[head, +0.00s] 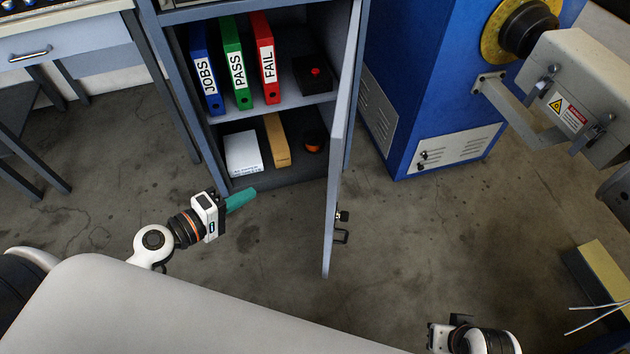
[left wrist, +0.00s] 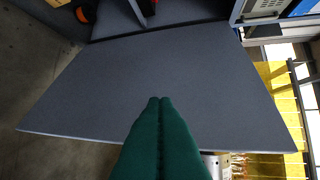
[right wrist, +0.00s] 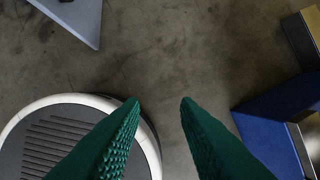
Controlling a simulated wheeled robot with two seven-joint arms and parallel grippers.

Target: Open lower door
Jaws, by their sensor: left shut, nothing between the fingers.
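The lower cabinet door (head: 340,160) is grey and stands swung wide open, hinged at the cabinet's right side. Its small black handle (head: 342,236) is on the face turned to the right. The door's inner face (left wrist: 180,85) fills the middle of the left wrist view. My left gripper (head: 240,200) is shut and empty, with green fingers in front of the cabinet opening, left of the door; its fingertips (left wrist: 160,102) point toward the door. My right gripper (right wrist: 160,102) is open and empty over the floor, low at the right in the head view (head: 455,325).
The open cabinet holds blue (head: 206,70), green (head: 237,65) and red (head: 265,60) binders and a black box with a red button (head: 316,72). Below lie a white box (head: 243,153) and a tan one (head: 276,140). A blue machine (head: 420,80) stands right of the door.

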